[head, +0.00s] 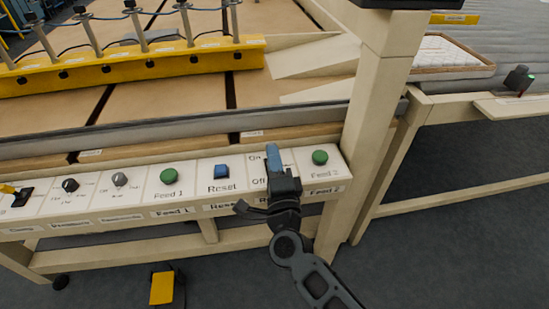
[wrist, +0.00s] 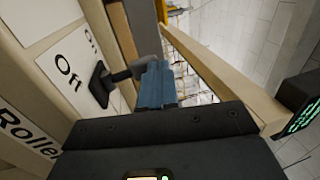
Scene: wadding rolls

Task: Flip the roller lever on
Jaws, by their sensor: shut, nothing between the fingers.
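My gripper (head: 273,160) is over the control panel (head: 133,203), in front of the panel marked On and Off between the Reset button (head: 221,171) and the green Feed 2 button (head: 320,157). Its blue fingers are shut and empty. The roller lever (wrist: 122,75) shows in the wrist view, with a black base and a grey knob sticking out from the panel. The blue fingertips (wrist: 157,84) are right beside the knob and overlap it in view; I cannot tell if they touch. In the head view my gripper hides the lever. I cannot tell its exact setting.
A green Feed 1 button (head: 169,175) and grey (head: 120,179) and black (head: 70,185) knobs sit further left on the panel. A beige post (head: 375,110) rises just right of my gripper. A yellow pedal (head: 162,288) lies on the floor below.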

